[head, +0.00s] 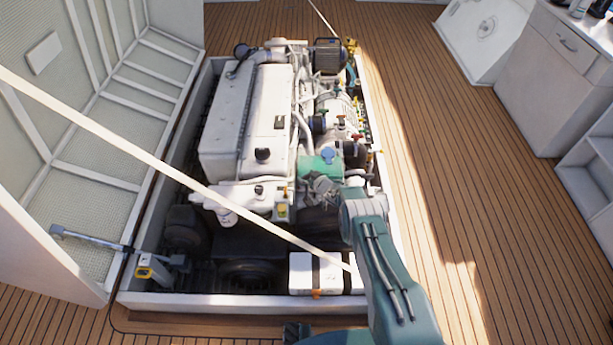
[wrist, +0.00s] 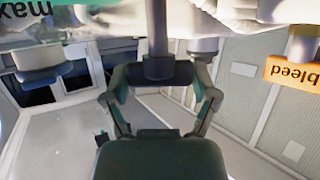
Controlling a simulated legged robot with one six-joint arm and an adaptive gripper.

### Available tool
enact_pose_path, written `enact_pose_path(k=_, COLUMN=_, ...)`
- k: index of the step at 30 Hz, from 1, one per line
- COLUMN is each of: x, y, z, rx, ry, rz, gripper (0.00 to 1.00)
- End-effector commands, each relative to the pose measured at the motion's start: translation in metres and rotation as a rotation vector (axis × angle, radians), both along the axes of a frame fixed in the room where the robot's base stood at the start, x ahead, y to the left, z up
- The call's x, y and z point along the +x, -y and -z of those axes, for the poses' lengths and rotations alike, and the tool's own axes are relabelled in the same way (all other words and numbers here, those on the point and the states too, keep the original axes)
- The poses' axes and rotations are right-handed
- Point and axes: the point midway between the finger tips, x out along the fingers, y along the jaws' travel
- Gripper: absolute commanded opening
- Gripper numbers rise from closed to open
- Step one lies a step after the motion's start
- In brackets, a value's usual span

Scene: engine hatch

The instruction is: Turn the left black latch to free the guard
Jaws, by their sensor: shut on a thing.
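A green edge with the upside-down letters "max" (wrist: 38,8) shows at the top left of the wrist view. My gripper (head: 323,187) is right at the guard's front edge in the head view. In the wrist view my gripper (wrist: 158,76) is shut on a black piece, which looks like the latch (wrist: 157,45), hanging from above between the fingers. Its turn angle is hard to tell. In the head view my gripper hides the latch.
The white engine (head: 245,130) fills the hatch. A yellow tag reading "bleed" (wrist: 292,72) hangs close by on the right in the wrist view. A pale strut (head: 150,158) crosses the hatch diagonally. A white box (head: 302,272) stands at the front. Wooden deck (head: 440,180) is clear at right.

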Motion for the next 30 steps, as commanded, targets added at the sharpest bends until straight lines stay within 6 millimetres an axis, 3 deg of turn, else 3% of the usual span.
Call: enact_pose_path(k=30, x=0.0003, y=0.0004, z=0.0004, rx=-0.003, ry=0.001, rz=-0.176, gripper=0.29)
